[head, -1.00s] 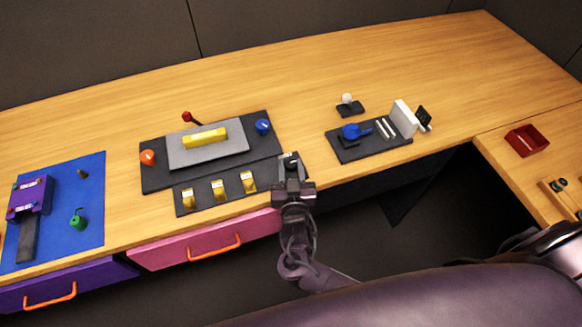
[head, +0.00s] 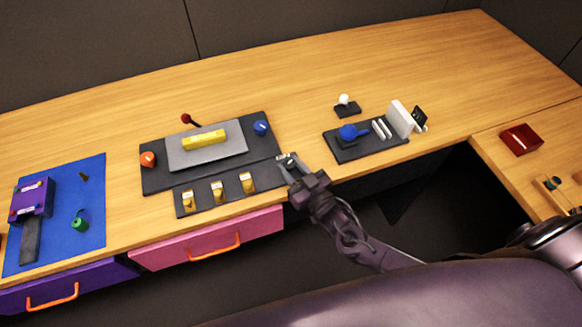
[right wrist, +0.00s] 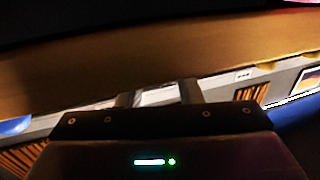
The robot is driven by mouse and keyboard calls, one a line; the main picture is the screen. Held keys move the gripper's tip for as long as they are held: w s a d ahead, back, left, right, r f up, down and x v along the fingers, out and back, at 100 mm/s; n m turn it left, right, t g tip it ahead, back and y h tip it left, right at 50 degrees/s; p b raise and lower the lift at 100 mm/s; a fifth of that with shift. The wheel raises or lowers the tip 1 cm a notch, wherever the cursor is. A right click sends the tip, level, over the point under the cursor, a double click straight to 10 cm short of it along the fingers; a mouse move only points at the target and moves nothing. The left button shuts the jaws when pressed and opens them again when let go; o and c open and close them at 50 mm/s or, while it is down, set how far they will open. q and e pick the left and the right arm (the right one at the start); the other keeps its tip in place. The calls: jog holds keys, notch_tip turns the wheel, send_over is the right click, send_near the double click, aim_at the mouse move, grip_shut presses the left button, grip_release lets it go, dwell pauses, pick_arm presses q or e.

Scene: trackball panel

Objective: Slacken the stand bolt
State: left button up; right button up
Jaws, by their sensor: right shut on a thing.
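My right gripper (head: 287,161) is at the right end of the switch panel, near the table's front edge. It is shut on a small pale piece, mostly hidden by the fingers; in the right wrist view a pale strip (right wrist: 158,96) shows between the fingers. I cannot tell what it is. To its right is a dark board (head: 364,146) with a blue round-headed piece (head: 350,132), pale bars (head: 381,128) and an upright white slab (head: 400,119). No bolt can be made out for certain. My left gripper is not in view.
A dark panel with a grey plate (head: 184,157), yellow bar (head: 204,140), orange knob (head: 148,159) and blue knob (head: 261,128) lies left of the gripper. Before it are yellow switches (head: 217,192). A white ball on a base (head: 346,107) stands behind the board. The rear table is clear.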

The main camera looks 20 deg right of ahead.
jog(key=shift+d+n+g+y, duration=0.1)
jog(key=shift+n+g+y, duration=0.2)
jog(key=shift+n+y, duration=0.45)
jog(key=shift+y, duration=0.35)
jog(key=o, duration=0.9)
jog(key=b+v, duration=0.1)
jog(key=v, duration=0.6)
jog(key=shift+s+d, duration=0.2)
jog(key=shift+s, duration=0.15)
